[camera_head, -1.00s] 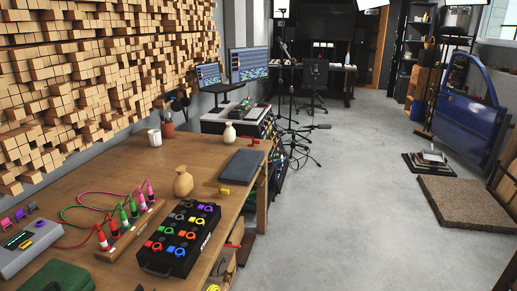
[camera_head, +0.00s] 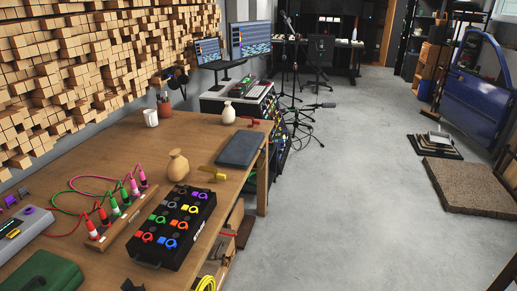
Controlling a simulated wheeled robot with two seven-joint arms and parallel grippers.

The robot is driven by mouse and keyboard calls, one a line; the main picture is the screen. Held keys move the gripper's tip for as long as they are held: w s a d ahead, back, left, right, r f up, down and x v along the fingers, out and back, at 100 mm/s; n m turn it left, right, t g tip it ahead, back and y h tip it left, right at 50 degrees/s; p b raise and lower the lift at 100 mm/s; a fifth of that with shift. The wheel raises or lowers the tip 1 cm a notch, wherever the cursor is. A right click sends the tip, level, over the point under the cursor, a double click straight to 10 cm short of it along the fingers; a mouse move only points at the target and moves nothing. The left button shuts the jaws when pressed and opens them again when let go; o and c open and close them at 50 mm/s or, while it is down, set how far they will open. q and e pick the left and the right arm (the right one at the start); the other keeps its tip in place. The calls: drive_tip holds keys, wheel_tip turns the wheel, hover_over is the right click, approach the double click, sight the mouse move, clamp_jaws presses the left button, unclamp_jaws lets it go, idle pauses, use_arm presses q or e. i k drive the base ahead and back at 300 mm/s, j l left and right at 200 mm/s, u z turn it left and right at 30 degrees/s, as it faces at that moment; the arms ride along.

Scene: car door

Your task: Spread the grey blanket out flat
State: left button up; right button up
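No spread-out grey blanket can be made out. A flat, dark grey-blue rectangular thing (camera_head: 240,150) lies near the right edge of the wooden workbench (camera_head: 120,158); I cannot tell whether it is a folded blanket. A brown, rough-textured slab or mat (camera_head: 470,187) lies flat on the floor at the right. Neither of my grippers is in view.
The bench holds a black box with coloured plugs (camera_head: 173,229), a tan vase (camera_head: 178,165), a white vase (camera_head: 229,113) and cables. A blue car door (camera_head: 477,92) stands at the right. The grey floor (camera_head: 350,200) between is clear.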

sight(240, 151)
drive_tip(key=i+l+u, duration=0.1)
drive_tip(key=u, duration=0.25)
drive_tip(key=l+u, duration=0.1)
drive_tip(key=u, duration=0.3)
drive_tip(key=i+l+u, duration=0.1)
drive_tip(key=u, duration=0.25)
drive_tip(key=i+l+u, duration=0.2)
drive_tip(key=l, duration=0.35)
drive_tip(key=l+u, duration=0.2)
drive_tip(key=l, duration=0.35)
drive_tip(key=i+l+u, duration=0.1)
drive_tip(key=l+u, duration=0.15)
drive_tip(key=l, duration=1.2)
